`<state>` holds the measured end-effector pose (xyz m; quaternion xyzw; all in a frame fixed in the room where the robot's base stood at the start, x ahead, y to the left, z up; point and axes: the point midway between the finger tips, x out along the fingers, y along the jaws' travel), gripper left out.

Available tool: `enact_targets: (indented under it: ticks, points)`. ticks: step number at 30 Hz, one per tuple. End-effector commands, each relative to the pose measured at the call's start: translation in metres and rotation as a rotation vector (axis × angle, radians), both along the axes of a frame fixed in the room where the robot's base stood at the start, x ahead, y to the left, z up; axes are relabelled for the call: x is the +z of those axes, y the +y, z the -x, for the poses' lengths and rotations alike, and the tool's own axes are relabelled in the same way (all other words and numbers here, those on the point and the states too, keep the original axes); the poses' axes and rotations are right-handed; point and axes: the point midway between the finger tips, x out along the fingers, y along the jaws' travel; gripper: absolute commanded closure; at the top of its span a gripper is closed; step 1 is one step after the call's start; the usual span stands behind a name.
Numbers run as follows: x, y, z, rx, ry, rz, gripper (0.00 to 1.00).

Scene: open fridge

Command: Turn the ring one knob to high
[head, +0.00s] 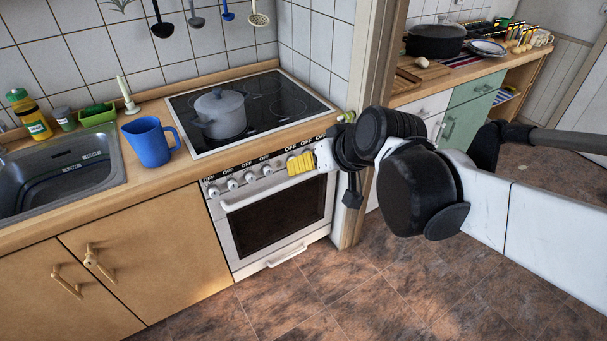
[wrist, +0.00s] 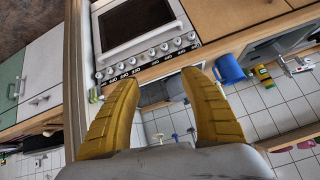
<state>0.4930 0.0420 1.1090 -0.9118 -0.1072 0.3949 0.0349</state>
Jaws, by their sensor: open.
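The stove's front panel carries a row of white knobs (head: 232,184) under several labels reading OFF. I cannot tell which is the ring one knob. The row also shows upside down in the wrist view (wrist: 165,47). My gripper (head: 292,165) has yellow fingers and hovers in front of the right end of the panel, hiding part of the row. In the wrist view its two fingers (wrist: 160,80) are spread apart with nothing between them. The black cooktop (head: 270,103) lies above the panel, with a grey lidded pot (head: 220,113) on it.
A blue jug (head: 148,142) stands on the counter left of the cooktop, beside the sink (head: 65,170). The oven handle (head: 270,190) runs below the knobs. A wooden door frame (head: 362,130) stands close to the stove's right side. Floor before the oven is clear.

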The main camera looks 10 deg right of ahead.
Motion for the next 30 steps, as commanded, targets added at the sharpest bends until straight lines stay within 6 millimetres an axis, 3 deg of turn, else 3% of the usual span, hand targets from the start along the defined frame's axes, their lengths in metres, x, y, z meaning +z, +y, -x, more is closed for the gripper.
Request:
enact_targets:
  ticks: [8,14,18,24,30]
  points:
    - [-0.026,0.011,-0.110,0.072,-0.141,-0.104,0.47]
    - [-0.072,0.006,-0.198,0.102,-0.291,-0.180,0.47]
    - [-0.118,-0.006,-0.248,0.101,-0.401,-0.222,0.47]
    - [-0.202,-0.033,-0.295,0.066,-0.555,-0.264,0.47]
    - [-0.285,-0.061,-0.307,0.010,-0.678,-0.285,0.47]
